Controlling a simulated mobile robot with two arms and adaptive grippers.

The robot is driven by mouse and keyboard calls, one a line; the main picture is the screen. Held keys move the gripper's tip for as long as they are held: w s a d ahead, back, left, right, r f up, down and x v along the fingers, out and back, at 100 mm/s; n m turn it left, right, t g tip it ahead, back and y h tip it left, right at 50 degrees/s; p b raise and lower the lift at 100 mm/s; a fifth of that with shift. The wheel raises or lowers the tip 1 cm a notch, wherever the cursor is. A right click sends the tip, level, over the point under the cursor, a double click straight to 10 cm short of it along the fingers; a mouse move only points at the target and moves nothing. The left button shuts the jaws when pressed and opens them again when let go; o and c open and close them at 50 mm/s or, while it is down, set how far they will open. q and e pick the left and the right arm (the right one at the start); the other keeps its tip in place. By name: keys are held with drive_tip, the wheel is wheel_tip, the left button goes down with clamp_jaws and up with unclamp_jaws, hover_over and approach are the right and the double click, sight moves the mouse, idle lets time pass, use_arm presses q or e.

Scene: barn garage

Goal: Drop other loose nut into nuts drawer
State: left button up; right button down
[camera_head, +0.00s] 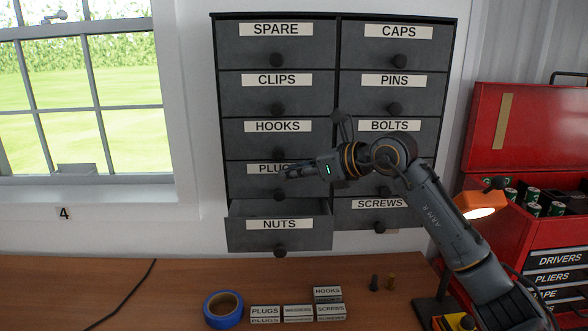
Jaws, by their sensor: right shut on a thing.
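The nuts drawer (237,236) is at the bottom left of the dark wall cabinet. It is pulled out, and part of its inside shows above the front. My right gripper (291,172) reaches in from the right, in front of the plugs drawer (240,176) and above the open nuts drawer. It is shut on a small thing. The nut itself cannot be made out between the fingers. My left gripper is not in view.
A lit orange lamp (472,204) and red toolbox (527,125) stand right. A cable lies left.

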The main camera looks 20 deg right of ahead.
wheel_tip(320, 180, down, 3)
drive_tip(key=shift+w+r+b, duration=0.15)
drive_tip(key=shift+b, duration=0.4)
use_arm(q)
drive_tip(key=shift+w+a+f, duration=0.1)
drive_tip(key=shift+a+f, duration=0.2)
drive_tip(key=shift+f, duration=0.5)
use_arm(e)
drive_tip(key=shift+a, duration=0.1)
drive_tip(key=c, duration=1.1)
unclamp_jaws()
drive_tip(key=shift+o, duration=0.2)
drive_tip(key=v, duration=1.2)
drive_tip(key=shift+r, duration=0.1)
